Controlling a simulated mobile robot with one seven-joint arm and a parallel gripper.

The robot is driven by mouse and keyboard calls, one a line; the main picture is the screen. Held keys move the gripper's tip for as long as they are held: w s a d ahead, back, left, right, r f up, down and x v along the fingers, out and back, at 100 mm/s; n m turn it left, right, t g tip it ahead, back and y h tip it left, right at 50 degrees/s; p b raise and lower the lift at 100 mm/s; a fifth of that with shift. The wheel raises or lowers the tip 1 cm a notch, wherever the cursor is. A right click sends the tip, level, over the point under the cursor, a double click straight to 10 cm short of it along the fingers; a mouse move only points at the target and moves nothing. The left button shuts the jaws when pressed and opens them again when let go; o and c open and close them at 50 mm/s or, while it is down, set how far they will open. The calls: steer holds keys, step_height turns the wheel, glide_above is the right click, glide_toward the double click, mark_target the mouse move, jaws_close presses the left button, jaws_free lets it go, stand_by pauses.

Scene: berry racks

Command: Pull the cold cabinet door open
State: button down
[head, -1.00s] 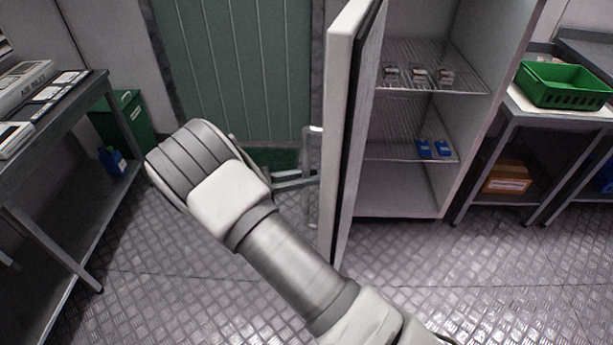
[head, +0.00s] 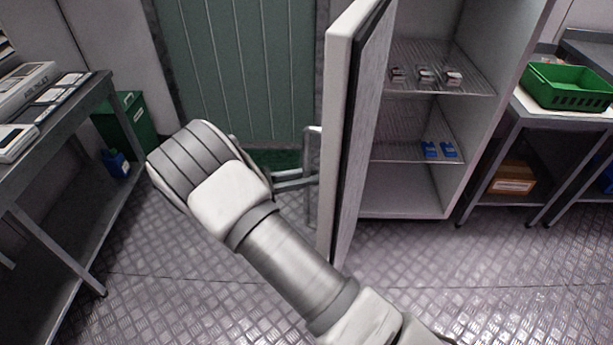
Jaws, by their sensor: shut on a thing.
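The cold cabinet (head: 405,205) stands right of centre in the head view. Its door (head: 347,130) is swung wide open, seen nearly edge-on, with its inner face towards the right. A grey vertical bar handle (head: 311,190) is on the door's left, outer side. My gripper (head: 308,180) is shut on the handle; its fingers reach it from the left. My wrist and forearm hide part of the floor and the gripper's body.
Wire shelves inside hold small punnets (head: 426,76) and blue items (head: 438,149). A green crate (head: 568,88) sits on a right-hand table. A grey bench (head: 105,85) stands left, by a green bin (head: 137,122). Floor between is clear.

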steer(key=c, duration=0.8)
jaws_free()
steer(key=shift+o, duration=0.2)
steer(key=shift+a, duration=0.1)
steer(key=b+v, duration=0.1)
steer(key=v, duration=1.6)
steer(key=shift+a, duration=0.15)
